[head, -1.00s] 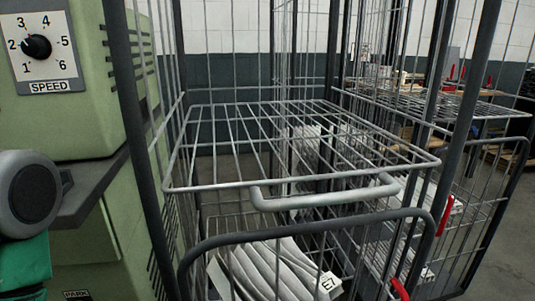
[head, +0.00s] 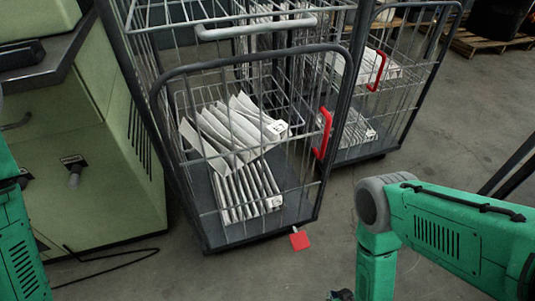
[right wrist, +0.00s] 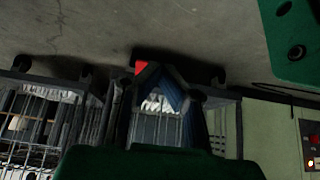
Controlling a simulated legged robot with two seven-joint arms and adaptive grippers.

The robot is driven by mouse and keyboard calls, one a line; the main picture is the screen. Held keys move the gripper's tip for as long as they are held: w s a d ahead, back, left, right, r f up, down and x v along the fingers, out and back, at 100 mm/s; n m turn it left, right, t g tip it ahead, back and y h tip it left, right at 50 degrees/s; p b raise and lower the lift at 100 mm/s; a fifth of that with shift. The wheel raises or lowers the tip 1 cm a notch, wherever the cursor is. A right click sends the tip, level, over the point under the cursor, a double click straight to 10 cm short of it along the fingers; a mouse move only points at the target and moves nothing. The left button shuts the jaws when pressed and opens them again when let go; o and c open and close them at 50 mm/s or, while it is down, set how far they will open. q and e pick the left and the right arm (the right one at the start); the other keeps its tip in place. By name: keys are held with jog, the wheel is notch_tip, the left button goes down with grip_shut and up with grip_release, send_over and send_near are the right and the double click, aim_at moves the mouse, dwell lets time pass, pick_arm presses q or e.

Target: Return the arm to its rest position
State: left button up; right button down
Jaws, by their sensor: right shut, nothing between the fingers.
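My right arm (head: 440,225) comes in from the right in the head view, with its green forearm bent downward at a grey joint. My right gripper (head: 341,295) barely shows as a dark piece at the bottom edge, in front of the wire cage trolley and above the floor. It is shut and empty. The right wrist view looks out past dark finger parts toward the floor and the cages, upside down. Green parts of my left arm (head: 20,245) show at the left edge; its gripper is out of view.
A wire cage trolley (head: 262,52) holds several white boxed filters (head: 235,130) on its base. A second cage (head: 405,110) stands behind right. A green machine (head: 100,170) is at left.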

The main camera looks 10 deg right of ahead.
jog(key=s+r+g+p, duration=0.2)
jog(key=r+g+p, duration=0.1)
jog(key=r, duration=1.3)
jog(key=s+d+r+g+p, duration=0.1)
jog(key=s+r+g+p, duration=0.2)
jog(key=r, duration=1.3)
jog(key=shift+s+r+h, duration=0.15)
jog(key=shift+r+h, duration=0.05)
jog(key=shift+h, duration=0.1)
